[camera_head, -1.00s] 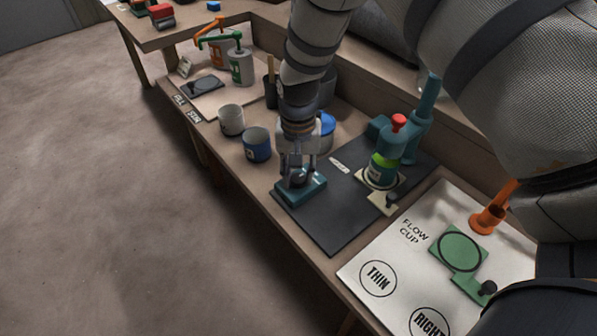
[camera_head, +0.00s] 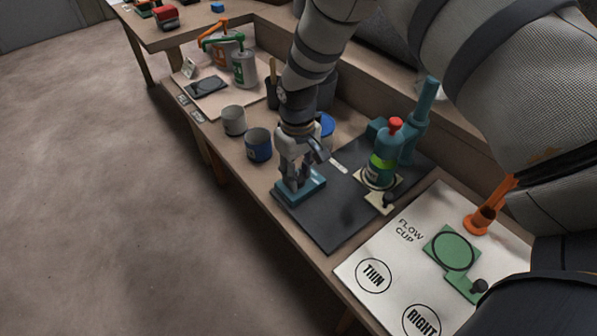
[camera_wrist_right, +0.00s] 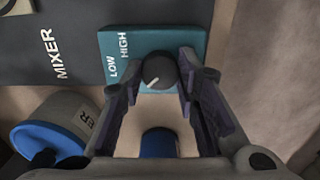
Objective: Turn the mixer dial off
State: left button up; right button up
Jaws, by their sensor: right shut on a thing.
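The mixer dial (camera_wrist_right: 158,70) is a dark round knob with a short pale mark, on a teal control box (camera_wrist_right: 180,42) lettered LOW and HIGH. The box (camera_head: 306,193) also shows on the dark mat in the head view. My right gripper (camera_wrist_right: 160,80) points down over the box, its two fingertips on either side of the dial and shut on it. In the head view the gripper (camera_head: 298,174) hides the dial. The teal mixer (camera_head: 408,135) with a red top stands farther right, a green-banded container (camera_head: 381,166) at it. My left gripper is not in view.
A dark mat (camera_head: 330,228) lies under the box and mixer. A grey cup (camera_head: 233,120) and a blue cup (camera_head: 258,145) stand left of the gripper. A white flow cup board (camera_head: 400,265) lies at front right.

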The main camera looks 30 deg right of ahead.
aim_at(298, 177)
jog(key=shift+n, duration=0.5)
jog(key=o, duration=1.2)
jog(key=shift+c, duration=0.2)
notch_tip(298, 177, up, 12)
